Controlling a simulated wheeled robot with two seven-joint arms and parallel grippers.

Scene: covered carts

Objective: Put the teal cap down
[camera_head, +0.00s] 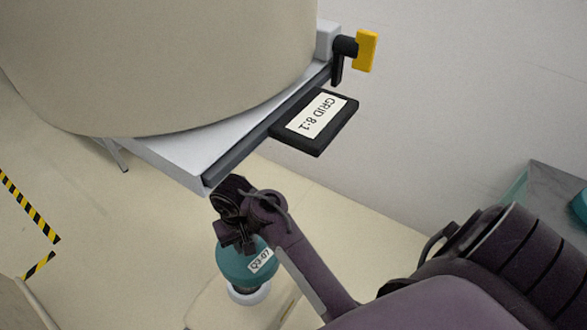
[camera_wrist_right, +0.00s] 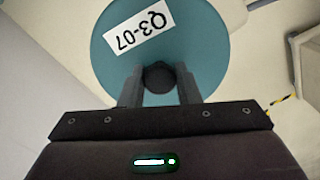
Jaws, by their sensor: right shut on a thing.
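The teal cap (camera_head: 236,268) is a round disc with a white label reading Q3-07. My right gripper (camera_head: 240,240) is shut on its dark knob, and the cap hangs below the fingers in the head view. In the right wrist view the teal cap (camera_wrist_right: 200,50) fills the upper middle, its dark knob (camera_wrist_right: 158,77) between the two fingers of my right gripper (camera_wrist_right: 159,84). A white ring-shaped piece (camera_head: 249,296) shows below the cap in the head view; I cannot tell whether they touch. My left gripper is not in view.
A large beige cover (camera_head: 170,60) stands on a white cart top (camera_head: 190,160) just beyond the gripper. A black plate labelled GRID 8:1 (camera_head: 348,123) juts from its edge, near a yellow tag (camera_head: 367,50). A grey surface (camera_head: 555,188) with something teal is at right.

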